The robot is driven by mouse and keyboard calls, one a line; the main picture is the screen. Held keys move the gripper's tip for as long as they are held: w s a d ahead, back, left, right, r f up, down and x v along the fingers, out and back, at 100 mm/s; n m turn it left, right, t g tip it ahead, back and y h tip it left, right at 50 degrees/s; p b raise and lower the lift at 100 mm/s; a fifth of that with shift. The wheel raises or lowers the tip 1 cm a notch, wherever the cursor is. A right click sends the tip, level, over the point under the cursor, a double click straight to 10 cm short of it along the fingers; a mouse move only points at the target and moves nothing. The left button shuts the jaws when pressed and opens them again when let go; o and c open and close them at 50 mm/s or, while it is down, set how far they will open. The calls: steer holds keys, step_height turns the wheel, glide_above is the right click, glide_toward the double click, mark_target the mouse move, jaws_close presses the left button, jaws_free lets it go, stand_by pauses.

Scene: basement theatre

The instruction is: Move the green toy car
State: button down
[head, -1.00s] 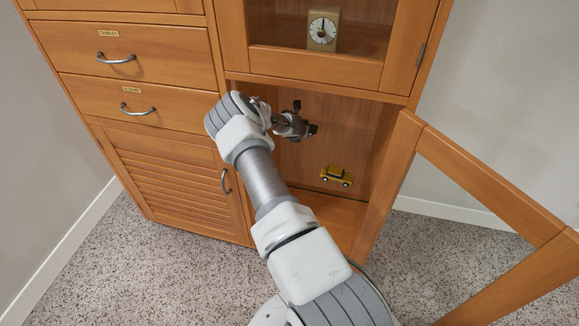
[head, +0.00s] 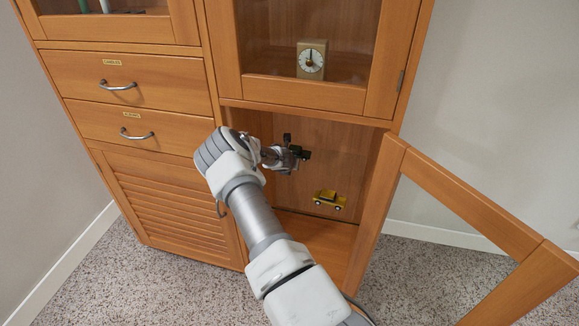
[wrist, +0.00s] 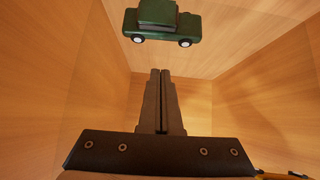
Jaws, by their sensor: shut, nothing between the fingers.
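The green toy car (wrist: 163,22) shows side-on at the top of the wrist view, inside a wooden compartment. It lies beyond the tips of my gripper (wrist: 162,72), with a gap between in the picture. My gripper's dark fingers are together and hold nothing. In the head view my gripper (head: 297,153) is inside the open lower compartment of the cabinet. I cannot make out the green car in the head view; my gripper and arm cover part of the compartment.
A yellow toy car (head: 329,200) is in the same compartment, below and right of my gripper. The open door frame (head: 470,205) swings out at the right. A clock (head: 312,60) stands behind the upper door. Drawers (head: 120,87) are at the left.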

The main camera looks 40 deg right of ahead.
steer(key=p+v, duration=0.2)
steer(key=v, duration=0.8)
